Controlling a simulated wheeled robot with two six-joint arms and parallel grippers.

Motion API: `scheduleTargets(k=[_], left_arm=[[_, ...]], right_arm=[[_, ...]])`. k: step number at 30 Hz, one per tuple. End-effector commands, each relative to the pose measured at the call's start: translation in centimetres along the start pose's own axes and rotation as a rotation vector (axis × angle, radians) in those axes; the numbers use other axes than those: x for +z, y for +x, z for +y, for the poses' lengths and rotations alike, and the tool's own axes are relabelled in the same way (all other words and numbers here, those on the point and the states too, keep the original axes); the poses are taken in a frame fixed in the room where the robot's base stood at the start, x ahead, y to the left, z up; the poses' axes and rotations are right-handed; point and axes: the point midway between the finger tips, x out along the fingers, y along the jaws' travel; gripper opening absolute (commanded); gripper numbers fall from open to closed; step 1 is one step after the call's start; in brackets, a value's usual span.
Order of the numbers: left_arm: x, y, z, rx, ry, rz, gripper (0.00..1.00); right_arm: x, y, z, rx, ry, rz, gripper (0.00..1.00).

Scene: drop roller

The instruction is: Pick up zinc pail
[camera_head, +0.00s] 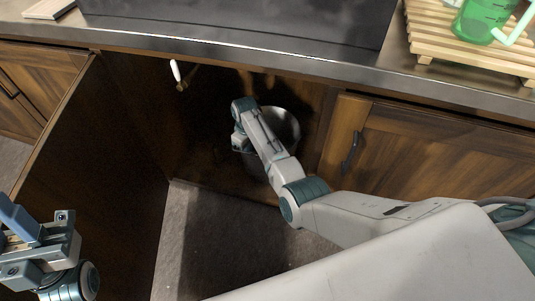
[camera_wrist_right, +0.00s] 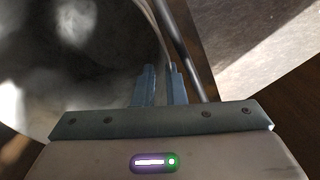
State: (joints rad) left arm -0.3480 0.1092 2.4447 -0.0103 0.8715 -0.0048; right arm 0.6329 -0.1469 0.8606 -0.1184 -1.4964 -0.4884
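The zinc pail (camera_head: 284,128) stands inside the open cabinet under the counter, partly hidden behind my right arm. In the right wrist view, its grey, shiny round wall (camera_wrist_right: 75,60) fills the left side, and a thin rod, seemingly its handle, runs past on the right. My right gripper (camera_head: 238,143) is at the pail's left side. In the wrist view its blue fingers (camera_wrist_right: 162,85) are close together, with the pail's rim running between them. My left gripper (camera_head: 22,228) is at the lower left, away from the pail; its finger gap is unclear.
The open cabinet door (camera_head: 95,165) stands at left, and a closed door (camera_head: 425,160) is at right. The counter edge (camera_head: 300,62) runs above the opening. A white-tipped item (camera_head: 176,72) is on the cabinet's inside. A wooden rack (camera_head: 470,45) holds a green jug (camera_head: 485,20).

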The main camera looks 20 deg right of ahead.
Motion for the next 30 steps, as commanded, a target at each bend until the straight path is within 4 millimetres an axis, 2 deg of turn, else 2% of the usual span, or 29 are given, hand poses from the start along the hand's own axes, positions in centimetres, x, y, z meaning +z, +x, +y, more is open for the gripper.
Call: scheduleTargets(k=[1, 4, 11, 13, 14, 30], left_arm=[[0.09, -0.41, 0.03, -0.003, 0.001, 0.006, 0.26], [0.07, -0.32, 0.01, -0.005, 0.002, 0.012, 0.26], [0.07, -0.20, -0.01, -0.006, 0.002, 0.012, 0.26], [0.07, -0.20, -0.01, -0.006, 0.002, 0.012, 0.26], [0.07, -0.20, -0.01, -0.006, 0.002, 0.012, 0.26], [0.08, -0.21, -0.01, -0.006, 0.001, 0.011, 0.26]], right_arm=[[0.12, 1.11, -0.04, -0.002, 0.000, -0.004, 0.11], [0.10, 1.58, -0.03, -0.001, 0.000, -0.002, 0.11], [0.11, 1.61, -0.03, -0.001, 0.000, -0.002, 0.11], [0.11, 1.61, -0.04, -0.001, 0.000, -0.002, 0.01], [0.11, 1.61, -0.04, -0.001, 0.000, -0.002, 0.00], [0.16, 1.72, -0.17, -0.005, 0.000, -0.004, 0.00]])
